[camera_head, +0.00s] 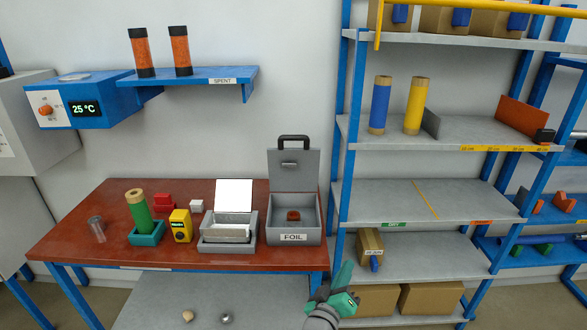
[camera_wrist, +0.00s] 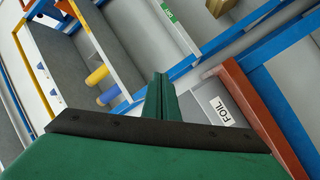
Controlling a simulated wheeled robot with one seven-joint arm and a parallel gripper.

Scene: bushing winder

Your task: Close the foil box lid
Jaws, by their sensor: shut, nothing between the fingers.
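The grey foil box (camera_head: 293,226) stands at the right end of the red-brown table, with a FOIL label on its front. Its lid (camera_head: 294,170) is open and upright at the back, with a dark handle on top. A small brown-red object (camera_head: 293,215) is inside the box. My green gripper (camera_head: 343,278) is in front of the table's right front corner, below and right of the box, apart from it. Its fingers are shut together and empty. In the wrist view the fingers (camera_wrist: 161,98) point past the FOIL label (camera_wrist: 222,110) of the box.
A grey tray (camera_head: 228,246) with an upright white panel stands left of the box. A yellow device (camera_head: 181,226) and a green roll (camera_head: 137,212) in a teal holder stand further left. A blue shelf rack (camera_head: 350,130) rises close to the box's right. The room's near floor is mostly hidden.

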